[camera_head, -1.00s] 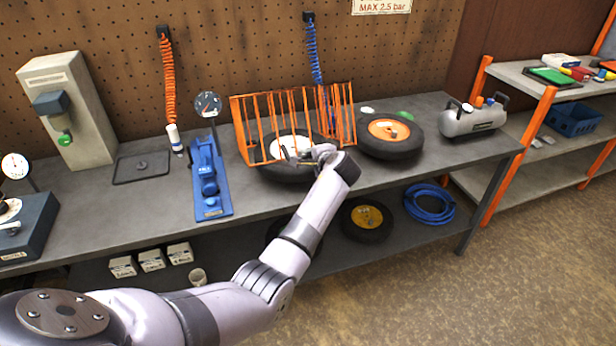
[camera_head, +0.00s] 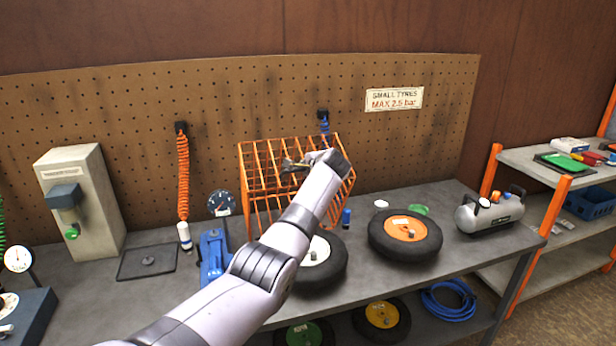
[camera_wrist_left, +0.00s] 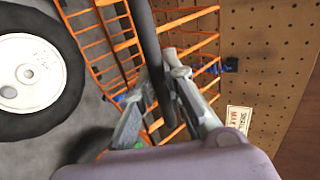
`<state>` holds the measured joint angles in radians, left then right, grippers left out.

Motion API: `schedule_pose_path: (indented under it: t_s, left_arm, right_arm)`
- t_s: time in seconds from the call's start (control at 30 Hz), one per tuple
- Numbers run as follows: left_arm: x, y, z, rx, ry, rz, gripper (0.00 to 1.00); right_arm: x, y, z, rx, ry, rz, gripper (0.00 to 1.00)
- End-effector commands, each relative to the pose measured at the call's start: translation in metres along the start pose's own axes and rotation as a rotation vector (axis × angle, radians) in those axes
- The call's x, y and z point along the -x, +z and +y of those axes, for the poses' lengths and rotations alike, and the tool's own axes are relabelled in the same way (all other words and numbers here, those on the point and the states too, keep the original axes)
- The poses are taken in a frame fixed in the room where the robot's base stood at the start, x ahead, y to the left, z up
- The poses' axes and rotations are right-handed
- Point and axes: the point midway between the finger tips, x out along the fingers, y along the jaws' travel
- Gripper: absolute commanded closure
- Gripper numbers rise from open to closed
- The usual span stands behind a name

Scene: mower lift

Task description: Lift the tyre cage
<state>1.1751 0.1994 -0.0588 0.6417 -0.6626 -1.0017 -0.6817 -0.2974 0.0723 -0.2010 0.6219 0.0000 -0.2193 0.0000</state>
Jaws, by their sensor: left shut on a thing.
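The orange wire tyre cage (camera_head: 262,165) is tilted up in front of the pegboard, above the bench. My left gripper (camera_head: 296,165) is at its near upper side. In the left wrist view the gripper (camera_wrist_left: 157,95) is shut on a dark bar of the cage (camera_wrist_left: 112,45). A black tyre with a white hub (camera_head: 325,265) lies on the bench below the cage, partly hidden by my left arm. It also shows at the left of the left wrist view (camera_wrist_left: 35,75). My right gripper is not in view.
A tyre with an orange hub (camera_head: 403,235) lies right of the cage, with a grey air tank (camera_head: 490,214) beyond it. A blue tool (camera_head: 213,255), a gauge (camera_head: 221,203) and a grey dispenser (camera_head: 80,205) stand to the left. The pegboard (camera_head: 130,125) is close behind.

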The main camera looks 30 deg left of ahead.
Motion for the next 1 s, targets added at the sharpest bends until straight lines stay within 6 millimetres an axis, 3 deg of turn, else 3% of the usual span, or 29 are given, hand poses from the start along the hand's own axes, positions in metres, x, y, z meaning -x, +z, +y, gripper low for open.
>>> schedule_pose_path:
  t_s: [0.5,0.53,0.8,1.0]
  left_arm:
    - [-0.0018,0.0009,0.0005,0.000,0.006,-0.002,1.00]
    - [-0.0017,0.0009,0.0005,0.000,0.006,-0.002,0.88]
    - [-0.0013,0.0006,-0.0005,-0.001,0.004,-0.002,0.70]
    - [-0.0010,0.0003,-0.0010,-0.001,0.003,-0.001,0.68]
  right_arm:
    - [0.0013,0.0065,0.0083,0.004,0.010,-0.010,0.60]
    - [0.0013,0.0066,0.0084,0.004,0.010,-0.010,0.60]
    - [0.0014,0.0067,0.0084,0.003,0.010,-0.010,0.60]
    - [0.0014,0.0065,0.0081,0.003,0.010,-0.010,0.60]
